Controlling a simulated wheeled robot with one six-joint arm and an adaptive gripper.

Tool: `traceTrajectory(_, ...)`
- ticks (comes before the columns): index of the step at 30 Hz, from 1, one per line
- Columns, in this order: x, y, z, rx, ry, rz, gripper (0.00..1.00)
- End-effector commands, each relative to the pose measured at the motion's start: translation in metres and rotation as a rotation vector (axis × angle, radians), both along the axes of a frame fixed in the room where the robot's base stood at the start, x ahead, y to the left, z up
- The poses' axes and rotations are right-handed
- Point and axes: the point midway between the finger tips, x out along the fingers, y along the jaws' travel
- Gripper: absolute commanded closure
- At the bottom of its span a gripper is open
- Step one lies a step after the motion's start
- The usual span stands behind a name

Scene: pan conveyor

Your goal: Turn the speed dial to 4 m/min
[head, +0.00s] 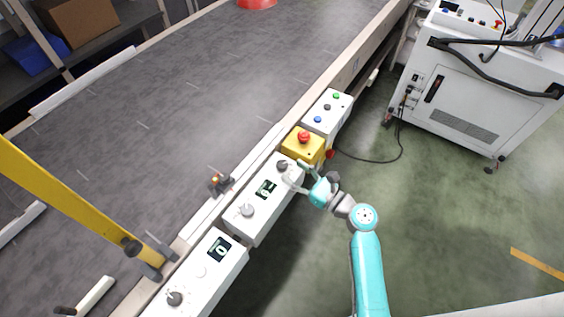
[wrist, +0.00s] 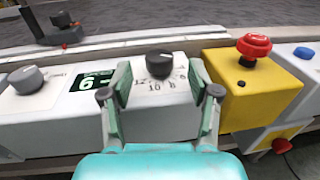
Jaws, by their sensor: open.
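The speed dial (wrist: 159,63) is a dark round knob on the sloping face of a white control box (wrist: 60,128). The numbers 12, 10 and 8 show below it in the wrist view; the 4 mark and the pointer cannot be made out. A display (wrist: 92,82) left of the dial appears to read 6. In the head view the dial (head: 282,165) is at the far end of the box. My gripper (wrist: 159,77) is open, one finger on each side of the dial, with visible gaps. It also shows in the head view (head: 297,173).
A yellow box with a red emergency button (wrist: 255,46) stands just right of the dial. A grey knob (wrist: 27,79) is left of the display. Another white box (head: 335,108) has coloured buttons. The conveyor belt (head: 160,90) runs behind. Green floor on the right is mostly clear.

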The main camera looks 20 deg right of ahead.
Motion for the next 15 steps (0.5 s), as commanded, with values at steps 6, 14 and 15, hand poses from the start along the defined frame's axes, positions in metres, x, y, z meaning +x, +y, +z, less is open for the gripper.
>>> traceTrajectory(6,0.031,0.017,0.0,-0.003,-0.001,0.002,0.39)
traceTrajectory(14,0.046,0.025,0.0,-0.002,-0.001,-0.001,0.39)
traceTrajectory(15,0.046,0.025,0.0,-0.002,-0.001,-0.001,0.39)
